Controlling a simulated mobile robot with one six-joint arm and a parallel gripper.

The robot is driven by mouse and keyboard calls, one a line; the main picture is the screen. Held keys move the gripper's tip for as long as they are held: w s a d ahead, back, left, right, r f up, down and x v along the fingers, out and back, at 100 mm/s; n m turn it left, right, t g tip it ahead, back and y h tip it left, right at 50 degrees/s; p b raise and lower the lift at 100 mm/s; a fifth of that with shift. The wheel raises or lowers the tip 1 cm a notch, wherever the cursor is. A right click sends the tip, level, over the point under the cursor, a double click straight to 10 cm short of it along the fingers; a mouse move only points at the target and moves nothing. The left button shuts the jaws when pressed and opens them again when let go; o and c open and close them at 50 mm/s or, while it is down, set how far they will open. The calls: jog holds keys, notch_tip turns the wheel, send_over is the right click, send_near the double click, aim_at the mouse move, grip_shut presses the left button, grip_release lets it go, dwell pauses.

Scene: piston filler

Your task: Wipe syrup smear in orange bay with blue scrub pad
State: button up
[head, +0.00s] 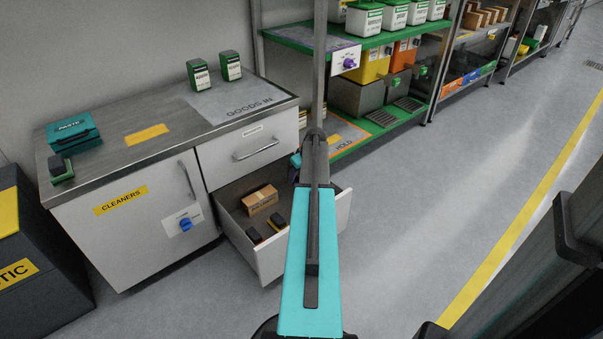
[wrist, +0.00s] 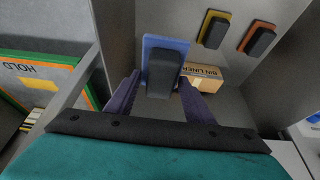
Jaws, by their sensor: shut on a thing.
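In the wrist view, the blue scrub pad (wrist: 165,46) with its dark handle (wrist: 163,75) sits between the purple fingers of my gripper (wrist: 160,84), which is shut on the handle. The pad is over the open drawer. In the head view, my own arm hides most of my gripper (head: 295,166) and the pad. An orange bay front (head: 404,54) shows on the shelf at the upper right. I cannot make out a syrup smear in either view.
The open drawer (head: 343,215) holds a cardboard box (head: 260,199), an orange pad (wrist: 257,38) and a yellow pad (wrist: 213,28). The cleaners cabinet (head: 135,225) stands left. A shelf post (head: 319,60) rises behind the drawer. The floor (head: 440,190) at right is clear.

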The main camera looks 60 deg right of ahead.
jog(key=shift+c, duration=0.6)
jog(key=shift+w+a+r, duration=0.2)
jog(key=shift+r, duration=0.15)
jog(key=w+a+r+n+p, duration=0.1)
jog(key=w+a+r+p, duration=0.15)
jog(key=a+r, duration=0.35)
jog(key=w+a+r+n+y+p, duration=0.1)
jog(key=w+a+r+p, duration=0.2)
jog(key=r, duration=0.4)
jog(key=w+a+r+n+p, duration=0.1)
jog(key=w+a+r+p, duration=0.15)
jog(key=a+r, duration=0.4)
jog(key=w+a+r+b, duration=0.1)
jog(key=w+a+r, duration=0.2)
jog(key=a, duration=0.5)
jog(key=w+a+r+b, duration=0.2)
jog(key=w+a+r, duration=0.15)
jog(key=a, duration=0.35)
jog(key=w+a+r+b, duration=0.15)
jog(key=w+a, duration=0.25)
jog(key=a, duration=0.4)
jog(key=a+r+b, duration=0.1)
jog(key=a+r, duration=0.3)
jog(key=a, duration=0.7)
jog(key=a+r+b, duration=0.2)
jog(key=a+r, duration=0.2)
jog(key=a, duration=0.7)
jog(key=shift+s+n, duration=0.15)
jog(key=shift+n, duration=0.25)
jog(key=shift+d, duration=0.1)
